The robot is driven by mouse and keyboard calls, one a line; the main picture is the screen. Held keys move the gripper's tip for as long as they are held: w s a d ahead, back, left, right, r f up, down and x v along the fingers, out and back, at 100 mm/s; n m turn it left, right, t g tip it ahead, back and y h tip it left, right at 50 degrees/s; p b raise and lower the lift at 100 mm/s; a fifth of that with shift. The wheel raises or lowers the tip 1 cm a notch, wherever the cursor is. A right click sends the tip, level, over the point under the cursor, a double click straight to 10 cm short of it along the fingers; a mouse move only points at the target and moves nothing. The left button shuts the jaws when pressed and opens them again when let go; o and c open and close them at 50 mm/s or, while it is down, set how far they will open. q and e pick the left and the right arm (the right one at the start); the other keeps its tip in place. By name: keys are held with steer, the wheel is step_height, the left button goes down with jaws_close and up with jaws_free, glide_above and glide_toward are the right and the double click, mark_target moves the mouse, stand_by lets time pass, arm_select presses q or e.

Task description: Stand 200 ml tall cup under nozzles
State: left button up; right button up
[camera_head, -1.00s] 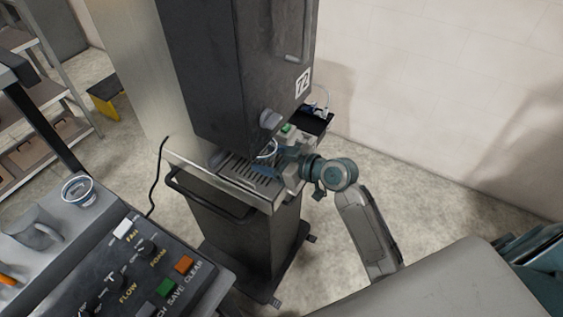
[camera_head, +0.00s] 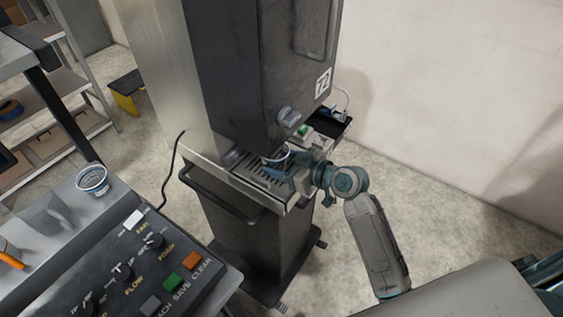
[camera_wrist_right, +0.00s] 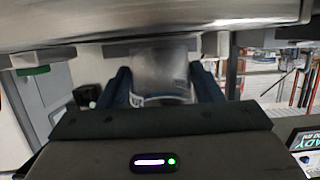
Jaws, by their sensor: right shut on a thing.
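My right gripper (camera_head: 280,170) reaches in over the slotted drip tray (camera_head: 236,181) of the dark dispenser (camera_head: 250,70). It is shut on a clear tall cup (camera_head: 274,153), at the lower edge of the dispenser housing. In the right wrist view the clear cup (camera_wrist_right: 162,72) stands between the two dark blue fingers (camera_wrist_right: 160,88), its top close below a metal surface. I cannot tell whether its base touches the grate. The nozzles are not clearly visible. My left gripper is not in view.
Another cup (camera_head: 92,180) stands on the grey counter at left, beside a control panel (camera_head: 140,270) with knobs and buttons. A black handle bar (camera_head: 215,205) runs along the tray front. A green button (camera_head: 303,130) and a black shelf (camera_head: 335,128) lie beyond my gripper.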

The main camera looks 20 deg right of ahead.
steer(key=shift+f+b, duration=0.4)
steer(key=shift+f, duration=0.1)
steer(key=o, duration=1)
steer(key=shift+o, duration=0.2)
steer(key=shift+s+d, duration=0.2)
steer(key=shift+d, duration=0.05)
steer(key=b+v, duration=0.2)
steer(key=v, duration=0.6)
steer(key=shift+b, duration=0.3)
steer(key=shift+v, duration=1.1)
steer(key=shift+r, duration=0.1)
